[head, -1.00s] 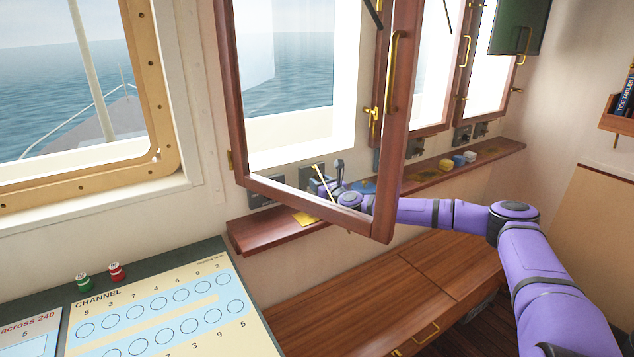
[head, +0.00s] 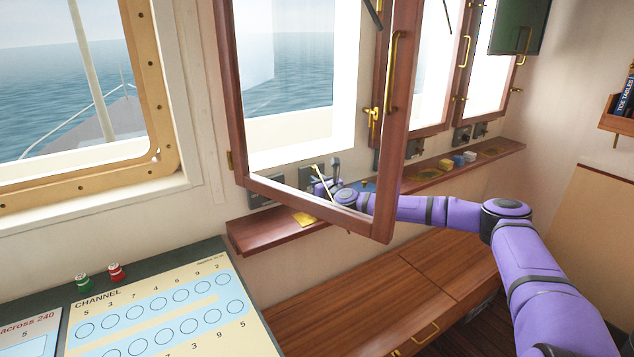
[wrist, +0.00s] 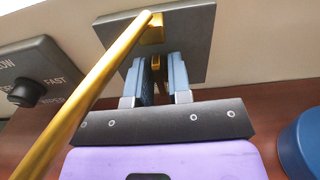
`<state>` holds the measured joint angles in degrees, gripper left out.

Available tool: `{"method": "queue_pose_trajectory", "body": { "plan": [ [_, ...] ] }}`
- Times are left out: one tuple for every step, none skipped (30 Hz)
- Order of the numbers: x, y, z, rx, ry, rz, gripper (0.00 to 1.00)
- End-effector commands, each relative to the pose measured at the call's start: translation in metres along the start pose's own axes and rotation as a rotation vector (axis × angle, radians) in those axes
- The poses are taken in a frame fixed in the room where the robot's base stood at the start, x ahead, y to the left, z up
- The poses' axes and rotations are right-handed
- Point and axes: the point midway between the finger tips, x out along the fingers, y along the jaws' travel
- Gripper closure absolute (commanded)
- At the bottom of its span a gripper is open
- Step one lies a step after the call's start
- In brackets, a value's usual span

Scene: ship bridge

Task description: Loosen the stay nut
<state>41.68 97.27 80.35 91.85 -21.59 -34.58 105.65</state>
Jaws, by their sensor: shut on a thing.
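The brass stay rod (wrist: 88,92) runs diagonally across the wrist view from a dark square plate (wrist: 190,35) on the wall. In the head view the rod (head: 321,172) shows through the open wood-framed window (head: 392,190). My gripper (wrist: 160,66) has its two blue fingers close together below the rod's end, against the plate. A small brass piece, which looks like the stay nut (wrist: 156,63), shows between the fingers, and they are shut on it. Most of the nut is hidden by the fingers. In the head view my gripper (head: 322,187) is small and behind the window pane.
The open window frame stands between the head camera and my gripper. A wooden shelf (head: 268,232) runs under the windows, with a yellow item (head: 304,218) on it. A dark control box with a knob (wrist: 32,90) is left of the rod. A blue round object (wrist: 303,143) is at right.

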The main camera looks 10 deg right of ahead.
Motion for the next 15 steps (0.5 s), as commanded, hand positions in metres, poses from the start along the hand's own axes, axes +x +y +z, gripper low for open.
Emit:
{"method": "queue_pose_trajectory", "body": {
  "plan": [
    [-0.0001,0.0,-0.0003,-0.012,0.001,0.0,1.0],
    [-0.0001,0.0001,-0.0004,-0.022,0.001,0.0,1.0],
    [-0.0001,0.0002,-0.0005,-0.037,0.001,0.0,1.0],
    [-0.0001,0.0002,-0.0006,-0.051,0.001,0.001,1.0],
    [-0.0001,0.0003,-0.0006,-0.066,0.001,0.001,1.0],
    [0.0,0.0003,-0.0005,-0.09,0.002,0.001,1.0],
    [0.0,0.0004,-0.0004,-0.109,0.002,0.001,1.0],
    [0.0,0.0005,-0.0003,-0.129,0.002,0.001,1.0],
    [0.0,0.0007,-0.0004,-0.159,0.002,0.001,1.0],
    [0.0,0.0008,-0.0006,-0.184,0.002,0.001,1.0],
    [0.0,0.001,-0.0009,-0.209,0.002,0.002,1.0],
    [0.0,0.0011,-0.001,-0.245,0.002,0.002,1.0],
    [0.0,0.0012,-0.0008,-0.273,0.002,0.002,1.0],
    [0.0001,0.0013,-0.0005,-0.301,0.002,0.001,1.0],
    [0.0001,0.0014,-0.0005,-0.34,0.001,0.001,1.0]
  ]
}}
